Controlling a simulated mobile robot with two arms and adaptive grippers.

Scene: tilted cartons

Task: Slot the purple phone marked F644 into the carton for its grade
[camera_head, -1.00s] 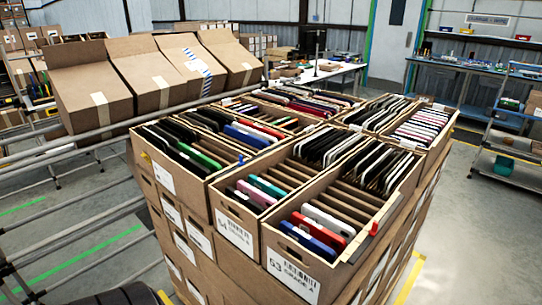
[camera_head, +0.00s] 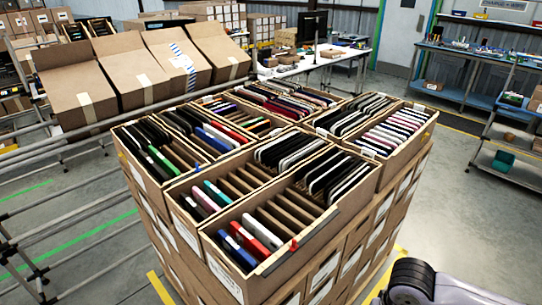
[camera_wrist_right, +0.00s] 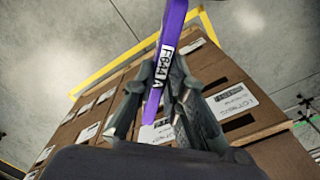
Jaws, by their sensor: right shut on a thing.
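The purple phone (camera_wrist_right: 172,35) is upright in the right wrist view, with a white label reading F644 and A. My right gripper (camera_wrist_right: 160,85) is shut on its lower part. In the head view only part of my right arm shows at the lower right; the gripper and phone are outside that view. Open cartons of phones stand on a stack. The front carton (camera_head: 262,267) holds blue, red and white phones near its front, empty slots in the middle and dark phones behind. The carton left of it (camera_head: 183,228) also has empty slots. My left gripper is not in view.
A left carton (camera_head: 140,176) holds black and green phones; cartons behind are fuller. Tilted brown cartons (camera_head: 75,98) rest on a rack at left. In the right wrist view, labelled carton sides (camera_wrist_right: 230,100) lie behind the gripper. Open floor (camera_head: 450,215) lies right of the stack.

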